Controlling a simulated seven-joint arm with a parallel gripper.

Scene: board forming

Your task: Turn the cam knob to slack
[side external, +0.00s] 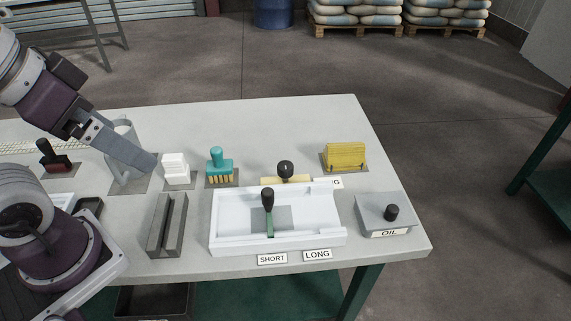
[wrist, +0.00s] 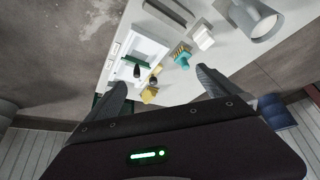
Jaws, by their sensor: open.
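A white tray-like fixture (side external: 225,238) sits at the front of the bench. A green bar (side external: 270,226) with an upright black handle (side external: 267,199) stands in it. A round dark knob (side external: 285,168) on a tan base is just behind the fixture. Another black knob (side external: 391,212) is on the grey box marked OIL. No label tells which one is the cam knob, and no slack mark is legible. My gripper (side external: 155,163) is at the left, above the bench near the grey cylinder. In the wrist view its fingers (wrist: 161,77) are spread with nothing between them.
A grey cylinder (side external: 124,135), white blocks (side external: 176,167), a teal brush (side external: 218,168) and a yellow block (side external: 344,156) line the back. A grey slotted block (side external: 166,226) is left of the fixture. SHORT (side external: 272,259) and LONG (side external: 317,255) labels lie in front.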

